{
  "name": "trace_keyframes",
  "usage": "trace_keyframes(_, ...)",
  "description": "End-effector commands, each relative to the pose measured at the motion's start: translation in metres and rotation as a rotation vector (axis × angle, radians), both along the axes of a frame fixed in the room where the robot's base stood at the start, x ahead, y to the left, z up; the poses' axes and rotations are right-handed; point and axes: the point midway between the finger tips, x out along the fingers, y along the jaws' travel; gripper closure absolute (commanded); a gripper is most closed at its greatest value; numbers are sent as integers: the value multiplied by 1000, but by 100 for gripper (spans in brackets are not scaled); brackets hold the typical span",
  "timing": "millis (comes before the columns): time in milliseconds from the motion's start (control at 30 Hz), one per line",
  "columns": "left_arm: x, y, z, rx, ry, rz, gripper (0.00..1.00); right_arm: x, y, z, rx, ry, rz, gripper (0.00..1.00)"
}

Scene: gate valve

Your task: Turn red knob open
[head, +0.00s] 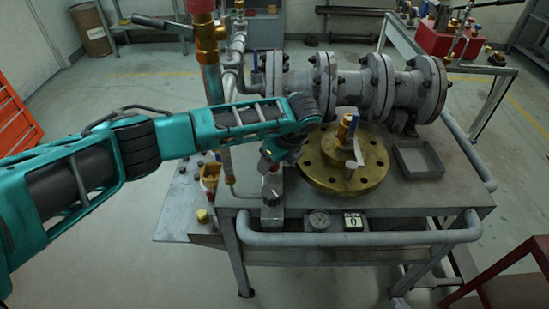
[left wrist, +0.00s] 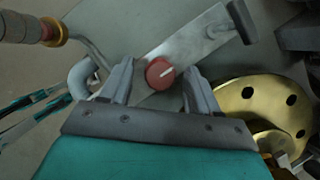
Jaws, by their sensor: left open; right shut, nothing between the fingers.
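The red knob (left wrist: 159,74) shows in the left wrist view as a round disc with a pale line across it. It sits on a grey metal bar (left wrist: 192,42). My left gripper (left wrist: 160,70) is open, with one finger on each side of the knob and a gap on both sides. I cannot tell how far the fingertips are from it in depth. In the head view the left wrist (head: 290,143) and arm hide the knob.
A brass flange (head: 345,172) with a blue-handled valve (head: 347,130) stands right of the left gripper. Grey flanged pipes (head: 350,85) lie behind it. A vertical copper-ended pipe (head: 207,50) rises behind my arm. An open grey tray (head: 418,160) sits at right. A tubular rail (head: 360,239) borders the bench front.

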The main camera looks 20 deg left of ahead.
Motion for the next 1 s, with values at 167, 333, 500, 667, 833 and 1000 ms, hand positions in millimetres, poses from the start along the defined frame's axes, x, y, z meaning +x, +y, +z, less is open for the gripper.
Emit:
trace_keyframes(167, 0, 0, 0, 0, 0, 0, 45, 0, 0, 0, 0, 0, 0, 100)
trace_keyframes(333, 0, 0, 0, -1, 0, 0, 62, 0, 0, 0, 1, 0, 1, 100)
trace_keyframes(500, 0, -1, 1, -1, 0, 0, 78, 0, 0, 0, 1, 0, 1, 100)
trace_keyframes(667, 0, -1, 1, -1, 0, 0, 93, 0, 0, 0, 1, 0, 1, 100)
trace_keyframes(833, 0, -1, 1, -1, 0, 6, 95, 0, 0, 0, 1, 0, 1, 100)
trace_keyframes(1000, 0, -1, 1, -2, 1, 48, 95, 0, 0, 0, 1, 0, 1, 100)
